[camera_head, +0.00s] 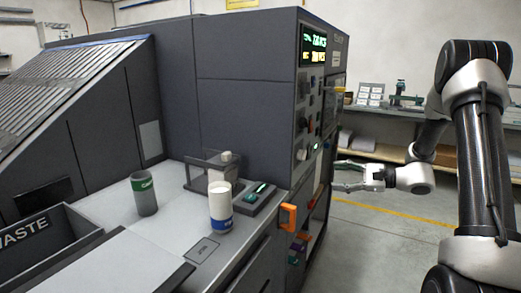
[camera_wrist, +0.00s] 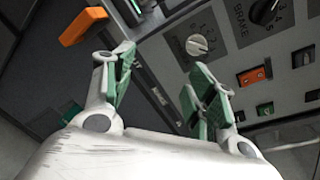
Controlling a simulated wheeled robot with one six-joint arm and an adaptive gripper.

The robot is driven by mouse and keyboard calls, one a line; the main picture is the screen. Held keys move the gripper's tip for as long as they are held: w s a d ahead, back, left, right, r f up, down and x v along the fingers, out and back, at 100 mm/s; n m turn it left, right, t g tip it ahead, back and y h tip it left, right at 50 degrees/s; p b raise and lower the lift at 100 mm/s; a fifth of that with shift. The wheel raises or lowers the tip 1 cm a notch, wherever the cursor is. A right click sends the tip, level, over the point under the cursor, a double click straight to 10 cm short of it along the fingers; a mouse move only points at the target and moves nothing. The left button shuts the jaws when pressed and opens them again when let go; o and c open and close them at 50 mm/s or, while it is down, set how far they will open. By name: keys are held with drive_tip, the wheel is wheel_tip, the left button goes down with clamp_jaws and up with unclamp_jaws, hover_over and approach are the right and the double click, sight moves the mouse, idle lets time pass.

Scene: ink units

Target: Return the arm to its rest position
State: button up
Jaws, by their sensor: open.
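My gripper (camera_head: 352,177) is at the end of my arm, to the right of the dark machine's control side in the head view. In the wrist view, its two green-padded fingers (camera_wrist: 160,88) are spread apart with nothing between them. The machine's control panel (camera_wrist: 240,50) fills the view beyond the fingers. My arm comes down on the right of the head view and bends inward toward the machine. I cannot tell how far the fingertips are from the panel.
An orange handle (camera_head: 288,217) juts from the machine (camera_head: 245,125); it also shows in the wrist view (camera_wrist: 84,26). A green-grey cup (camera_head: 144,194) and a white-blue container (camera_head: 220,207) stand on the machine's ledge. A workbench (camera_head: 385,152) is behind my arm. Floor right of the machine is open.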

drive_tip(key=s+f+n+g+h, duration=0.2)
drive_tip(key=s+n+g+h, duration=0.4)
drive_tip(key=s, duration=1.2)
drive_tip(key=s+d+r+n+t+h, duration=0.2)
drive_tip(key=s+r+n+h, duration=0.6)
drive_tip(key=s+r, duration=0.8)
drive_tip(key=shift+s+d+n+t, duration=0.15)
drive_tip(key=shift+d+n+t, duration=0.35)
drive_tip(key=shift+d, duration=0.75)
